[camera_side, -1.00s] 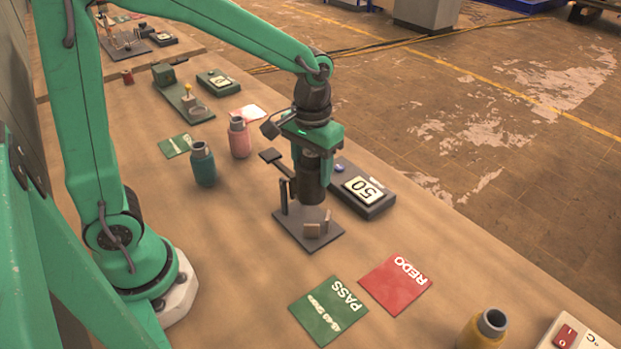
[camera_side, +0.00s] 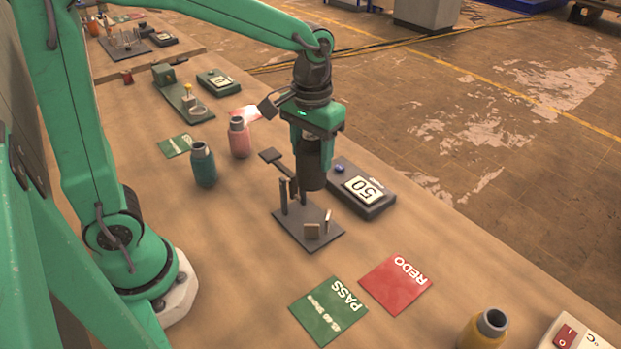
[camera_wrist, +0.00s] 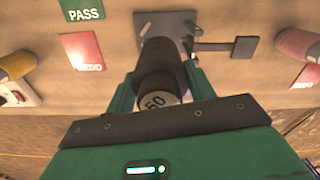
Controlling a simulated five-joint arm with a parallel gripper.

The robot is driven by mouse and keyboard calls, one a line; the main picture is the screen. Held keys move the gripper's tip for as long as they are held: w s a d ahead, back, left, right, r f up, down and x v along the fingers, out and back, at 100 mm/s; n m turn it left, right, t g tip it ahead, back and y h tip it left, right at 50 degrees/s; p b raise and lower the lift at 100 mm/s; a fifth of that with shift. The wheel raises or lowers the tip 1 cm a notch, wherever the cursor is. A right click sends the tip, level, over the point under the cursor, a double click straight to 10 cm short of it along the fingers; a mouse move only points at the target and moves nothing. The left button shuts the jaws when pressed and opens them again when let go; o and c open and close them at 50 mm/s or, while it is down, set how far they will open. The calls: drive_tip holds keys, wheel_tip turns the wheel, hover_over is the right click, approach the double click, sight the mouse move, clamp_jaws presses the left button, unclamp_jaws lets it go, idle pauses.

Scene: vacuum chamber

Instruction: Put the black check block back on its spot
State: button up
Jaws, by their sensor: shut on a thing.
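The black check block (camera_side: 313,167) is a dark upright cylinder held under my gripper (camera_side: 312,130). In the wrist view, my gripper's green fingers (camera_wrist: 163,88) are shut on the block (camera_wrist: 160,64), whose near end carries a "50" label. In the wrist view, the block hides part of this plate (camera_wrist: 150,17). I cannot tell which place is the block's own spot.
Teal (camera_side: 203,166) and pink (camera_side: 239,140) bottles stand left. Green PASS (camera_side: 328,311) and red REDO (camera_side: 396,284) cards lie in front.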

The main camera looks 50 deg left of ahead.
drive_tip(key=w+a+f+n, duration=0.2)
drive_tip(key=w+a+n, duration=0.7)
drive_tip(key=w+a, duration=0.4)
drive_tip(key=shift+w+f, duration=0.25)
drive_tip(key=shift+w, duration=0.25)
drive_tip(key=w+a+f, duration=0.2)
drive_tip(key=a+f, duration=0.5)
drive_tip(key=a, duration=0.4)
drive_tip(key=shift+a, duration=0.15)
drive_tip(key=shift+f, duration=2)
drive_tip(key=shift+f, duration=0.1)
